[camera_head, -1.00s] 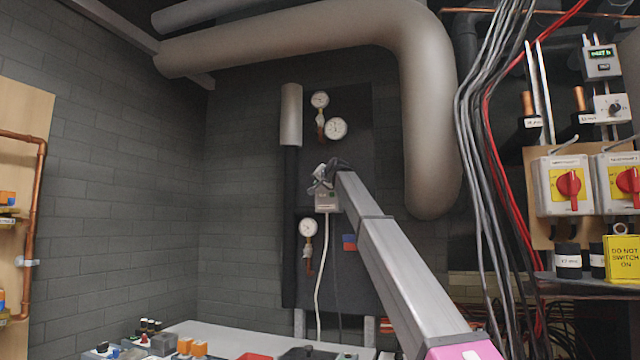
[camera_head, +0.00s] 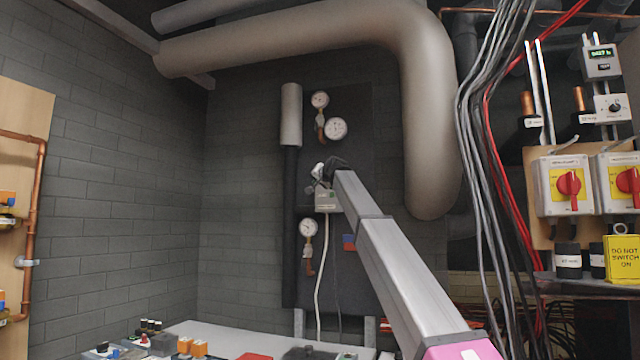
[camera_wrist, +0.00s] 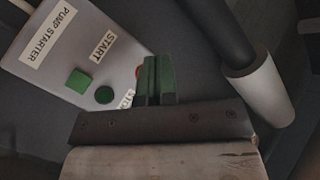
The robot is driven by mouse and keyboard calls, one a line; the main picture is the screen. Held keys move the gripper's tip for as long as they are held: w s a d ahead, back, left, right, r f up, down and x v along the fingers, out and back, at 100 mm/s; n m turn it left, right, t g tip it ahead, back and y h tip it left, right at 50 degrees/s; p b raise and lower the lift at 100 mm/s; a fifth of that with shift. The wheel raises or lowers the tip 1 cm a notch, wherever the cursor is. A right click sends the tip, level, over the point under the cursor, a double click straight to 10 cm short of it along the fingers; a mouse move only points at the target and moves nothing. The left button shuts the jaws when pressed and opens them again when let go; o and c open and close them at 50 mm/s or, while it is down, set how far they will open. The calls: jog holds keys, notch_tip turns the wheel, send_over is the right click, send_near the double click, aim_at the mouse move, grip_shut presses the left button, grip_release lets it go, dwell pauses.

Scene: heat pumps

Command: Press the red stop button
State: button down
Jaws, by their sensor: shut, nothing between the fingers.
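The pump starter box (camera_wrist: 62,50) fills the upper left of the wrist view, with PUMP STARTER and START labels. A second label below is partly covered. My gripper is shut and empty, close in front of the box; I cannot tell whether it touches the button. In the head view the small grey box (camera_head: 327,203) hangs below my arm's end.
Pressure gauges (camera_head: 336,128) and a lower gauge (camera_head: 308,228) sit on the dark panel beside the box. A thick pipe (camera_head: 428,130) bends down at the right. A pale cylinder (camera_wrist: 262,92) is right of my fingers. A bench (camera_head: 215,333) lies below.

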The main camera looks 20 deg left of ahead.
jog(key=shift+s+a, duration=0.15)
jog(key=shift+s, duration=1.9)
